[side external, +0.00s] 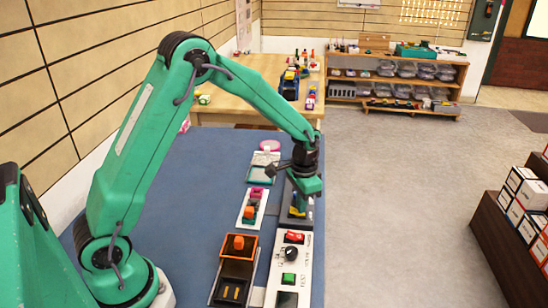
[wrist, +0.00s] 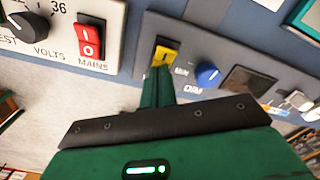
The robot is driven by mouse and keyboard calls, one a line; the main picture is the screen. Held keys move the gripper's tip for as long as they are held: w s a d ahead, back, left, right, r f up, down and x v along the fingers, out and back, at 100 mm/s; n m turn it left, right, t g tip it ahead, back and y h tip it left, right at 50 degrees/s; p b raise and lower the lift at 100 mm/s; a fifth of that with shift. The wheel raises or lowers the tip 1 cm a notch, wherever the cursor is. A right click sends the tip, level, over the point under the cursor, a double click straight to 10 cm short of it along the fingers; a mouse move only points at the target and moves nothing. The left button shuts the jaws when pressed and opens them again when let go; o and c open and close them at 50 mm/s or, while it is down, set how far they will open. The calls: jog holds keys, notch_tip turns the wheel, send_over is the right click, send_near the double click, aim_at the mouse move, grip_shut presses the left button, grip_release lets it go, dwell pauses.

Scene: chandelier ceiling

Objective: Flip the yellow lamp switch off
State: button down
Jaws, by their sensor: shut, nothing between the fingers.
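The yellow lamp switch (wrist: 166,52) is a rocker in a black frame on a grey panel (wrist: 205,50), near the top middle of the wrist view. My gripper (wrist: 157,74) is shut and empty, its green fingertips right at the lower edge of the yellow switch. I cannot tell whether they touch it. The fingers hide part of the switch's lower end. In the side view my gripper (side external: 299,208) points down over the grey panel, and the switch is mostly hidden there.
A blue knob (wrist: 207,74) and a dark window sit right of the switch. A white panel to the left carries a red MAINS rocker (wrist: 89,41) and a black VOLTS knob (wrist: 28,24). Other panels stand on the blue table (side external: 190,170); its left part is clear.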

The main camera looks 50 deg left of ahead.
notch_tip(320, 180, up, 7)
dwell(1.1)
jog(key=shift+r, duration=0.1)
jog(key=s+r+n+t, duration=0.1)
jog(key=s+r+t, duration=0.2)
jog(key=s+r, duration=0.85)
jog(key=s+r+n+t, duration=0.2)
jog(key=s, duration=1)
jog(key=shift+s+a+r+t, duration=0.15)
jog(key=shift+s+a+t, duration=0.05)
jog(key=shift+t, duration=0.1)
